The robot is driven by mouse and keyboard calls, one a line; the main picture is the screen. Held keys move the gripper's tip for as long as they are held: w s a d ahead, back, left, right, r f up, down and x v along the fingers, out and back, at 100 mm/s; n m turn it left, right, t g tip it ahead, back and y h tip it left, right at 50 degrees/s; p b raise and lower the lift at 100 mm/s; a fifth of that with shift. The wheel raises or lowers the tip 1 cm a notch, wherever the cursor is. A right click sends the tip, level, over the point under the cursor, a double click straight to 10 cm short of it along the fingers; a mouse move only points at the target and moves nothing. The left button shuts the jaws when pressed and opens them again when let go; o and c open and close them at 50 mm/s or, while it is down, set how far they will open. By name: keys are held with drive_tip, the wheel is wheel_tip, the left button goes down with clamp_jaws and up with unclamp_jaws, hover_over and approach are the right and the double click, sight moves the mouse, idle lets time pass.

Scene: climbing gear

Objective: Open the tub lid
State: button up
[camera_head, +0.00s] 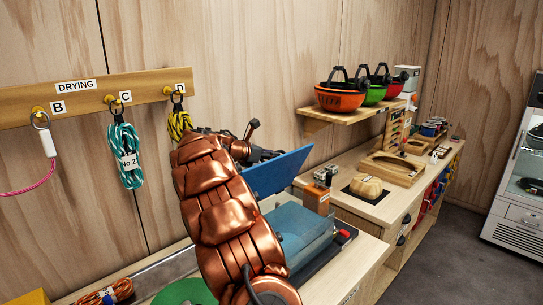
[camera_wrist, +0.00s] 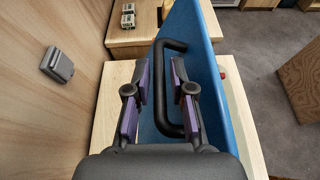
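The blue tub lid (camera_head: 277,173) stands raised and tilted over the pale blue see-through tub (camera_head: 303,227) on the bench. In the wrist view the lid (camera_wrist: 205,70) is seen nearly edge-on, with a black loop handle (camera_wrist: 158,112) on its face. My gripper (camera_wrist: 161,75) is open, its purple-padded fingers apart on either side of the handle's bar, with gaps showing. In the head view my copper arm hides part of the tub, and my gripper is mostly hidden behind the arm and lid.
Behind the tub, a second bench (camera_head: 352,205) holds several small items. A shelf (camera_head: 345,116) with helmets is above it. A drying rail (camera_head: 95,97) with hanging ropes is on the left wall. Grey floor (camera_head: 440,265) is free at the right.

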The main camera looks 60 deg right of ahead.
drive_tip(key=v, duration=1.1)
drive_tip(key=shift+a, duration=0.25)
